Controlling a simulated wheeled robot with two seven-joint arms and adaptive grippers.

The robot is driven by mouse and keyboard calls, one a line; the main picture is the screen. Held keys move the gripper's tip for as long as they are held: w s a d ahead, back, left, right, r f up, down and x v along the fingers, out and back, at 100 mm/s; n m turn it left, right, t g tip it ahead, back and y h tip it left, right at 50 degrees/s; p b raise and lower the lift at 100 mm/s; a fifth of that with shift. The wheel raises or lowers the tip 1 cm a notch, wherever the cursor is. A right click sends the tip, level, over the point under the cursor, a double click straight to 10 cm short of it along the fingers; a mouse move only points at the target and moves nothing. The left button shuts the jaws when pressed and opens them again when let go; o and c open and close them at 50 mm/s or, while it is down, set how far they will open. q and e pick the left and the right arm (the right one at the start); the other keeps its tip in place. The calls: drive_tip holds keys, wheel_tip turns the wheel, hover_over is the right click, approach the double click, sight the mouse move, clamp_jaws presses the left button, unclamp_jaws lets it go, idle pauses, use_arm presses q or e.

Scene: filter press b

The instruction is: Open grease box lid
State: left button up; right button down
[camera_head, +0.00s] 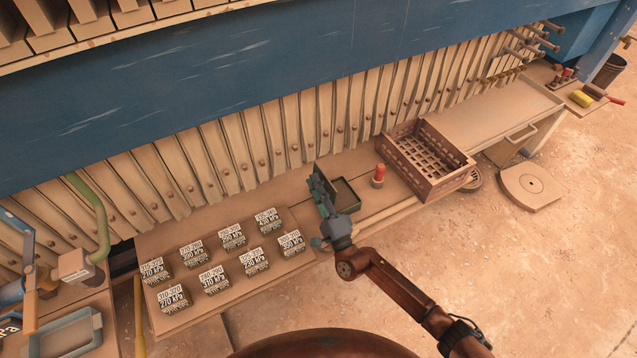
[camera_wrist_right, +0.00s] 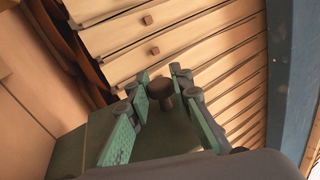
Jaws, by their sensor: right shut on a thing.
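The grease box (camera_head: 346,194) is a small dark green open-topped tray shape on the bench in the head view. Its green lid (camera_head: 315,174) stands raised at the box's left side, tilted up away from the opening. My right gripper (camera_head: 322,196) is at the lid, partly hiding it and the box's left edge. In the right wrist view, the gripper's green-padded fingers (camera_wrist_right: 160,105) are shut around a dark round knob (camera_wrist_right: 160,88) on the green lid surface (camera_wrist_right: 172,138). My left gripper is not in view.
A red-topped cylinder (camera_head: 379,175) and a brown slatted crate (camera_head: 430,163) stand right of the box. Several labelled blocks (camera_head: 232,236) sit on a board to the left. The filter press plates (camera_head: 290,133) rise behind, under a blue beam (camera_head: 250,70).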

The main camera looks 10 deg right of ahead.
drive_tip(key=shift+f, duration=0.15)
drive_tip(key=c, duration=1.7)
unclamp_jaws()
drive_tip(key=shift+c, duration=0.2)
drive_tip(key=v, duration=1.2)
